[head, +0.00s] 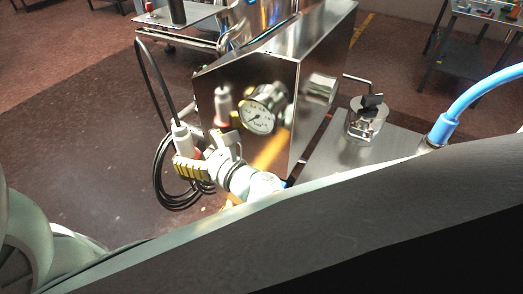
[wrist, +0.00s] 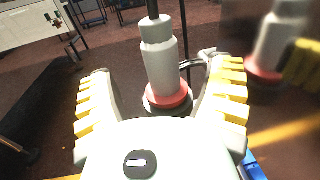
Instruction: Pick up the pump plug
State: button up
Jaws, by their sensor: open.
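The pump plug is a white cylinder with a red collar at its base; it stands upright in the head view (head: 181,139) and the wrist view (wrist: 161,66). A black cable leaves its top. My gripper (head: 199,152) is open beside the steel cabinet. In the wrist view, its yellow-padded fingers (wrist: 162,72) stand to the left and right of the plug, with visible gaps on both sides. The plug's lower end meets a dark round base, partly hidden behind my gripper's body.
A shiny steel cabinet (head: 245,75) with a pressure gauge (head: 257,117) stands just right of the plug and mirrors it. A coil of black cable (head: 165,180) hangs below. A steel lid with a clamp (head: 367,122) and a blue hose (head: 470,97) are farther right.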

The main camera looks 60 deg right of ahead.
aim_at(188, 143)
jog(key=w, duration=0.2)
jog(key=w+p, duration=0.1)
jog(key=w, duration=0.1)
jog(key=shift+w+d+r+p, duration=0.15)
jog(key=shift+w+d+p, duration=0.05)
jog(key=shift+p, duration=0.1)
jog(key=shift+w, duration=0.45)
jog(key=shift+c, duration=0.3)
jog(key=shift+s, duration=0.1)
grip_shut()
